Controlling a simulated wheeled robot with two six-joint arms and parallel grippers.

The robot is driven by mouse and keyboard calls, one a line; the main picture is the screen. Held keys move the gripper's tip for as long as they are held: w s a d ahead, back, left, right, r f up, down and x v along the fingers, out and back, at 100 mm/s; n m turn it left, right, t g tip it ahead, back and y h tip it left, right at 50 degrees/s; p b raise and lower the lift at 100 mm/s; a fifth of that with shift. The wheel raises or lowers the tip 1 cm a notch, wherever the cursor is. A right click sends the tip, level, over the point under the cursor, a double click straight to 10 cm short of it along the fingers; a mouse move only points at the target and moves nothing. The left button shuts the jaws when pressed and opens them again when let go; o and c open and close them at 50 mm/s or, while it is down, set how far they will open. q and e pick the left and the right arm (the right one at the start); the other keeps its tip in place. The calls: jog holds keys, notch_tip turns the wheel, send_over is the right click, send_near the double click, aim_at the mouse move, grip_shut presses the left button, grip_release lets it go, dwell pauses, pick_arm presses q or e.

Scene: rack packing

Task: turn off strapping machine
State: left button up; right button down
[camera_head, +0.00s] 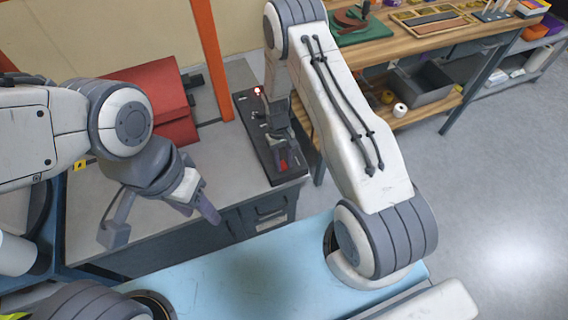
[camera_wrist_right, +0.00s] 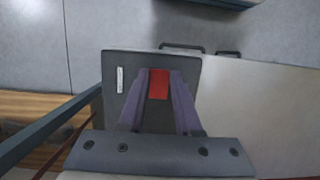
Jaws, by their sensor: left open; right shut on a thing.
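The strapping machine (camera_head: 120,200) is a grey-topped bench below the left and middle of the head view. A black control panel (camera_head: 262,140) runs along its right end, with a small red-and-white light or knob at its far end. A red switch (camera_head: 283,164) sits at the panel's near end. My right gripper (camera_head: 281,152) points down over it, shut on the red switch. In the right wrist view the red switch (camera_wrist_right: 158,86) shows between the two fingertips. My left gripper (camera_head: 162,222) is open and empty, above the bench's front edge.
A wooden workbench (camera_head: 400,45) with trays and a grey bin (camera_head: 422,88) is at the back right. The floor at right is clear.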

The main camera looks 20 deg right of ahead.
jog(key=c, duration=0.6)
grip_release()
jog(key=b+v, duration=0.1)
jog(key=v, duration=0.9)
jog(key=shift+r, duration=0.2)
